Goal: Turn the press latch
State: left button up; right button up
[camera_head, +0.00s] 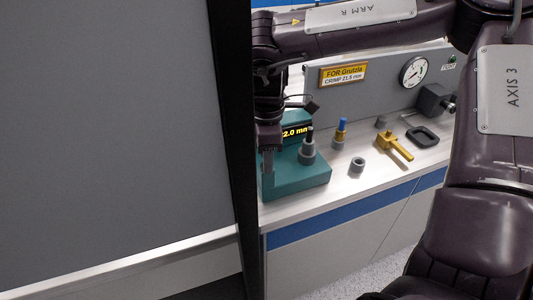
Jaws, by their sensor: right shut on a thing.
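The teal press (312,181) stands at the left end of the bench, with a display reading "2.0 mm" and a grey cylinder with a dark pin (308,150) on its base. My right gripper (269,147) points down at the press's left rear, next to the dark panel edge. It is shut on a small grey part there, mostly hidden by the fingers. I cannot tell the latch's shape or angle. My left gripper is not in view.
A large grey panel (115,120) with a black edge fills the left. On the bench are a blue-topped pin (341,131), a grey ring (357,164), a yellow tool (394,145), a black frame (422,136) and a dark clamp (435,101). A gauge (413,71) is behind.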

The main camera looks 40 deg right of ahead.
jog(key=shift+f+n+b, duration=0.1)
jog(key=shift+n+b, duration=0.5)
jog(key=shift+n, duration=0.8)
jog(key=o, duration=1)
notch_tip(320, 180, up, 8)
jog(key=shift+r+b, duration=0.1)
jog(key=shift+b, duration=0.55)
